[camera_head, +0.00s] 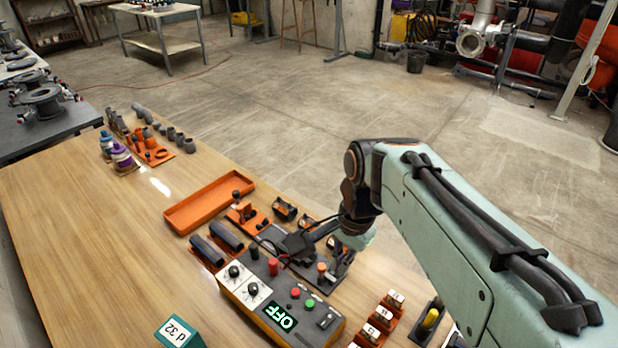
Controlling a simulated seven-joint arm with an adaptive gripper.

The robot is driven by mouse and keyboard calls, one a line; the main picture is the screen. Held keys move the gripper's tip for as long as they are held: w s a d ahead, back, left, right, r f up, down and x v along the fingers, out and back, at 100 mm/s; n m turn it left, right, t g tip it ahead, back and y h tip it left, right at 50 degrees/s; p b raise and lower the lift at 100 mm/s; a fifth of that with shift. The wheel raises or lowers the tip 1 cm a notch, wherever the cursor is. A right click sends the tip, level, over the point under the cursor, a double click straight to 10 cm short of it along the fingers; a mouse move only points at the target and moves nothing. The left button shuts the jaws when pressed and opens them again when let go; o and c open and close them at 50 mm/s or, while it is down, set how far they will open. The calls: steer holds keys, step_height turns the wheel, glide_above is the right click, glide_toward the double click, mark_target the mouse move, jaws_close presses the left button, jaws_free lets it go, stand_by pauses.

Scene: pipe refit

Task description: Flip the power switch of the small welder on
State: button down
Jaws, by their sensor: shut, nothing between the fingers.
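The small welder (279,310) is an orange and dark box on the near part of the table. Its lit green display (280,316) reads OFF, upside down from here. Its top carries two black knobs on white plates, a red and a green button, and a small dark switch-like part (325,320) at its right end; I cannot make out that part's position. My gripper (288,246) is dark and shut with nothing in it. It reaches left from my wrist, just behind the welder's far edge. Its tips blend with dark parts there, so contact cannot be told.
An orange tray (209,204) and dark cylinders (226,236) lie left of my gripper. Small orange holders (378,321) stand right of the welder. A green block marked d 32 (178,332) is at the front.

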steer(key=w+f+g, duration=0.2)
steer(key=w+f, duration=0.1)
steer(key=f, duration=0.4)
glide_toward(323, 323)
steer(key=f, duration=0.7)
steer(key=shift+s+a+f, duration=0.15)
steer(key=shift+s+a, duration=0.15)
steer(key=shift+s, duration=0.05)
steer(key=shift+f, duration=0.15)
